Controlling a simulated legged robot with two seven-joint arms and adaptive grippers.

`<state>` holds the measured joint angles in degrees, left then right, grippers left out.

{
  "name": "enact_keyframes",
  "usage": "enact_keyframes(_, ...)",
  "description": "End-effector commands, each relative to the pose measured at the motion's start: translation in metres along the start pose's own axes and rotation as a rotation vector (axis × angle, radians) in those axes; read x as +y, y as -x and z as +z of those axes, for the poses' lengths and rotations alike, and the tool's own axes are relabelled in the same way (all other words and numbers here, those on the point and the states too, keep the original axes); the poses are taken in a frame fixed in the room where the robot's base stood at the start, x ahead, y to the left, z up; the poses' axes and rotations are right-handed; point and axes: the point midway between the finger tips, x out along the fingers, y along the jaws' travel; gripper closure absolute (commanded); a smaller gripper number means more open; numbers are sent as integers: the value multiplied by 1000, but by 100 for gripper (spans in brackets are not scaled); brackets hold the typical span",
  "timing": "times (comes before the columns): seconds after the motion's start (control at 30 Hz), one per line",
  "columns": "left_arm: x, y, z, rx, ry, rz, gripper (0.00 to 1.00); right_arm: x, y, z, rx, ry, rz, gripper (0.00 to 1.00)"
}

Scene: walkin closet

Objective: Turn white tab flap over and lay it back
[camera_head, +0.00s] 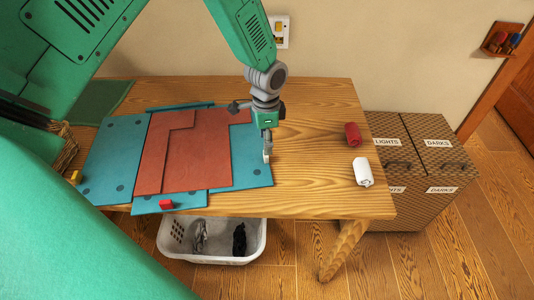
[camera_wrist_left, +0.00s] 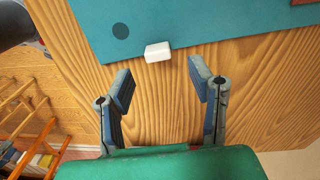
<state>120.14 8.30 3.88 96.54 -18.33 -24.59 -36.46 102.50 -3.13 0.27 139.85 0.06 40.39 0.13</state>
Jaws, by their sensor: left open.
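A teal folding board with dark dots lies flat on the wooden table, with a folded rust-red garment (camera_head: 199,157) on its middle. The white tab flap is the teal right panel (camera_head: 252,167); it lies flat and also shows in the left wrist view (camera_wrist_left: 200,27). Its small white tab (camera_wrist_left: 158,52) sticks out from the panel's edge. My left gripper (camera_head: 267,150) points down over that edge. In the wrist view its fingers (camera_wrist_left: 160,82) are apart and empty, with the tab just beyond the gap between the fingertips. My right gripper is out of view.
A red tab (camera_head: 166,204) and a yellow tab (camera_head: 75,177) mark other flaps. A red roll (camera_head: 353,134) and a white roll (camera_head: 363,172) lie at the table's right. Labelled hampers (camera_head: 418,190) stand beyond it. A laundry basket (camera_head: 212,256) is below. Bare table lies right of the board.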

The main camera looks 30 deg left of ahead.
Motion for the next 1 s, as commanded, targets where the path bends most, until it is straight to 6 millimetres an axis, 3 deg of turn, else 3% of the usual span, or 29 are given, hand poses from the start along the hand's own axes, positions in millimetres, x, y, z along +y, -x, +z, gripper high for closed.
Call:
enact_keyframes(0.1, 1, -24, 1, -1, 0, 0, 52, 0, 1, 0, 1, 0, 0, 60)
enact_keyframes(0.3, 1, -52, 1, 1, 1, -1, 52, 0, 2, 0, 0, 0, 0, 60)
enact_keyframes(0.73, 1, -62, 1, 2, 1, -2, 52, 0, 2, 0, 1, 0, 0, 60)
enact_keyframes(0.77, 1, -62, 1, 2, 1, -2, 59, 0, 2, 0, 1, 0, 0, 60)
enact_keyframes(0.87, 1, -62, 1, 2, 1, -2, 94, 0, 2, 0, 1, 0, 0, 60)
enact_keyframes(0.9, 1, -62, 1, 2, 1, -2, 100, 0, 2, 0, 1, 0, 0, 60)
enact_keyframes(1.0, 0, -62, 1, 2, 1, -2, 100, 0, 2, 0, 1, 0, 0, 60)
